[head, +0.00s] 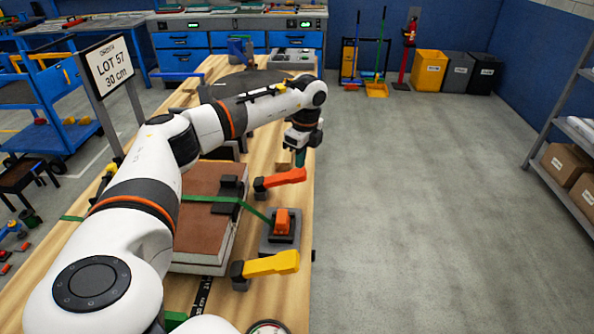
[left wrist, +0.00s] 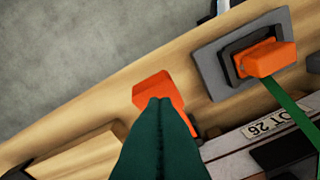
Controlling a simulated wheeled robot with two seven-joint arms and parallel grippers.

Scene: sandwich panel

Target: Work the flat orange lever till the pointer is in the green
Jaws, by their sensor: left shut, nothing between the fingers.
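A flat orange-red lever (head: 285,178) with a dark pivot end lies beside the sandwich panel (head: 210,195). It also shows in the left wrist view (left wrist: 157,90). My left gripper (head: 301,158) is at the lever's far side in the head view, pointing down. Its dark green fingers (left wrist: 160,105) are shut and empty, with their tips at the lever's edge; I cannot tell whether they touch. A round dial (head: 268,328) is cut off at the bottom edge of the head view; its pointer and green zone cannot be read. My right gripper is out of view.
A second orange handle (head: 283,222) sits on a grey block (head: 268,246), with a green strap (head: 228,200) running to it across the panel. A yellow lever (head: 272,263) is nearer. A LOT 57 sign (head: 109,67) stands left. The floor right of the bench is clear.

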